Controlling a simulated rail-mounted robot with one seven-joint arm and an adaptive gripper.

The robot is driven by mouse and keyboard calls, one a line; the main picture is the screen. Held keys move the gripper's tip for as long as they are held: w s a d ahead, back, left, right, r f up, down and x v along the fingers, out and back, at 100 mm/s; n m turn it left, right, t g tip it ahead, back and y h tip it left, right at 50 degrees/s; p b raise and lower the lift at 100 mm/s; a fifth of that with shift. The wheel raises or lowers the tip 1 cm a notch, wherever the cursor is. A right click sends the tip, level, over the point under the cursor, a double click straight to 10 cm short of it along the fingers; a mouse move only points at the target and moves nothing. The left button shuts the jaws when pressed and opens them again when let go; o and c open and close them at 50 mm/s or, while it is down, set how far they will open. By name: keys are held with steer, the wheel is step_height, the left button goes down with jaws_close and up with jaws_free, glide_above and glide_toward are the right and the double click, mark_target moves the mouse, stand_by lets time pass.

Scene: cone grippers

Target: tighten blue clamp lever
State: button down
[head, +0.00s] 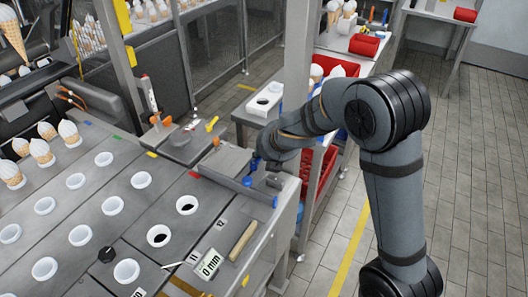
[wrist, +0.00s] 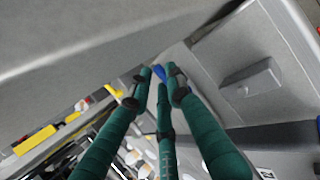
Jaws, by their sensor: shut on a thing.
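The blue clamp lever (wrist: 159,72) shows as a small blue piece between my fingertips in the wrist view. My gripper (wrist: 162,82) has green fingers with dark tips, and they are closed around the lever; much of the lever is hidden. In the head view my gripper (head: 257,163) is low at the right back corner of the workbench, beside a grey plate (head: 226,161). The exact contact is too small to tell there.
The workbench (head: 113,179) holds several white cups and ice-cream cones. A yellow lever (head: 211,124) stands behind the plate. A digital gauge (head: 207,263) and a wooden-handled tool (head: 243,241) lie near the front edge. A metal post (head: 297,70) and red bins (head: 322,172) are close to my arm.

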steer(key=shift+w+a+n+y+p, duration=0.1)
steer(key=shift+n+y+p, duration=0.2)
steer(key=shift+n, duration=0.2)
steer(key=shift+g, duration=0.3)
steer(key=c, duration=1.9)
jaws_free()
steer(key=shift+r, duration=0.1)
steer(key=shift+s+d+r, duration=0.2)
steer(key=shift+r, duration=0.45)
steer(key=v, duration=1)
steer(key=shift+s+d, duration=0.2)
steer(key=shift+s, duration=0.2)
steer(key=shift+w+f, duration=0.1)
